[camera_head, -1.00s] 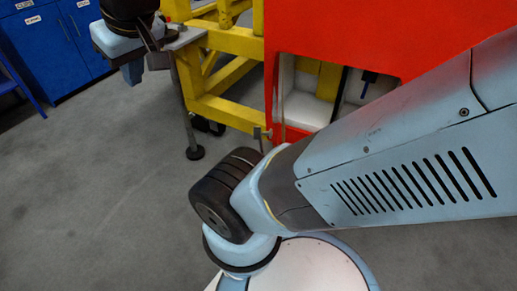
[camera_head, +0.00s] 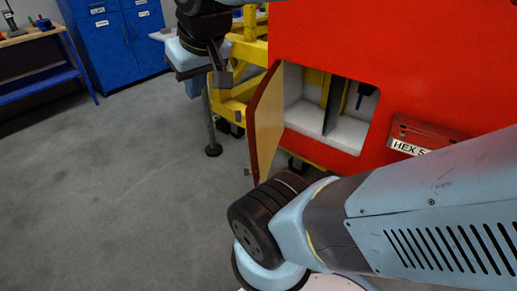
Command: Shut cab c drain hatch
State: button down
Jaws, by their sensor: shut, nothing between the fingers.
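The hatch door (camera_head: 266,122) stands open at the left edge of a rectangular opening (camera_head: 340,133) in the red body, jutting out toward me. I see it at a steep angle, with red and tan on it. Inside the opening are white walls, a dark divider and a dark part with a blue stem. My gripper (camera_head: 222,80) hangs at the top, left of the door and apart from it in the picture. It is shut and empty. No label naming cab c is readable. My forearm covers the area below and right of the opening.
A yellow frame (camera_head: 240,92) stands behind the door, with a dark footed post (camera_head: 212,140) to its left. A red plate with partly hidden lettering (camera_head: 415,143) is right of the opening. Blue cabinets (camera_head: 125,45) and a workbench (camera_head: 30,40) stand far left. The grey floor at left is clear.

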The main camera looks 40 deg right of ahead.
aim_at(264, 112)
jog(key=z, duration=0.15)
jog(key=k, duration=0.6)
jog(key=z, duration=1.2)
jog(key=i, duration=0.5)
jog(key=z, duration=0.05)
